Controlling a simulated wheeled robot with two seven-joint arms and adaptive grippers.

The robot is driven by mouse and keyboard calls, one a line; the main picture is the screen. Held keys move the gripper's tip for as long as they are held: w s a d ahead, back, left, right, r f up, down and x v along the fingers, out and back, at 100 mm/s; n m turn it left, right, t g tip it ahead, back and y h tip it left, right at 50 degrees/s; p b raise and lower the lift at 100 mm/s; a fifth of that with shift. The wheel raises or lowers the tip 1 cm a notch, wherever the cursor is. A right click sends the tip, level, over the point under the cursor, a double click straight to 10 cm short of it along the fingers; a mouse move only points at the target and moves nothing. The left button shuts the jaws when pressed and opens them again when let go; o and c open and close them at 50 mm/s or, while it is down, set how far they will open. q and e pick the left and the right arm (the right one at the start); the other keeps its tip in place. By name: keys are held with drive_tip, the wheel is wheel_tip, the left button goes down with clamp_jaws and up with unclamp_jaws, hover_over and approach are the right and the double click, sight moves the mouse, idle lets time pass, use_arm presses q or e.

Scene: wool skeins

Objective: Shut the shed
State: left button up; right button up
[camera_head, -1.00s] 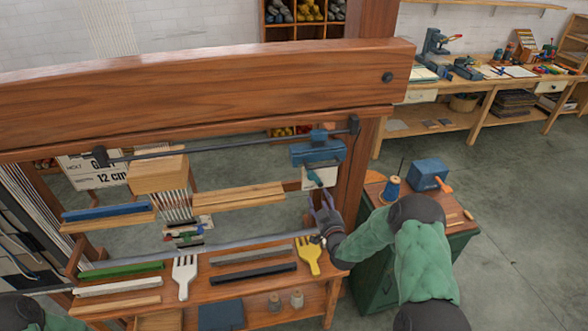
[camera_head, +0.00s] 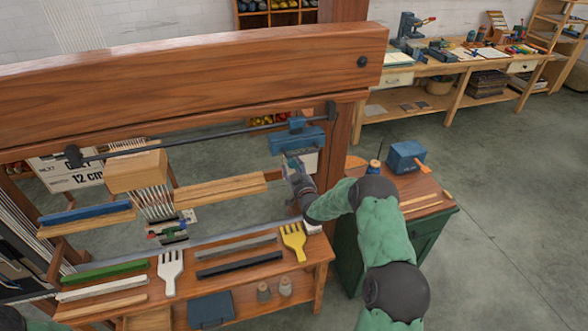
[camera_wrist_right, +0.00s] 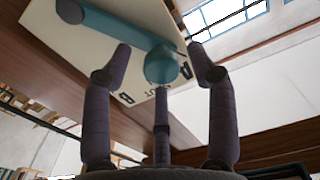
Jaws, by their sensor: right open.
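A teal lever (camera_wrist_right: 115,27) with a round knob (camera_wrist_right: 160,65) is mounted on a cream plate (camera_wrist_right: 140,85) with dark lettering, only partly readable. In the head view the plate (camera_head: 309,160) hangs under a blue box (camera_head: 297,140) beside the loom's right post. My right gripper (camera_wrist_right: 164,62) is open, its fingers on either side of the knob; contact cannot be told. In the head view my right gripper (camera_head: 293,168) is at the lever, hiding much of it. My left gripper is out of view.
The loom's top beam (camera_head: 190,75) and right post (camera_head: 343,120) stand close to my right arm. Below are a yellow comb (camera_head: 293,241), a white comb (camera_head: 170,270) and several bars. A green cabinet (camera_head: 425,232) with a blue box (camera_head: 405,156) stands right.

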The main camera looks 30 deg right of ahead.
clamp_jaws()
drive_tip(key=shift+s+d+r+m+b, duration=0.2)
drive_tip(key=shift+d+m+b, duration=0.55)
drive_tip(key=shift+m+b, duration=0.3)
drive_tip(key=shift+s+d+r+m+b, duration=0.2)
drive_tip(key=shift+d+m+b, duration=0.65)
drive_tip(key=shift+b, duration=0.35)
drive_tip(key=shift+s+d+r+m+b, duration=0.1)
drive_tip(key=shift+s+d+m+b, duration=0.1)
drive_tip(key=shift+d+m+b, duration=0.7)
drive_tip(key=shift+a, duration=0.2)
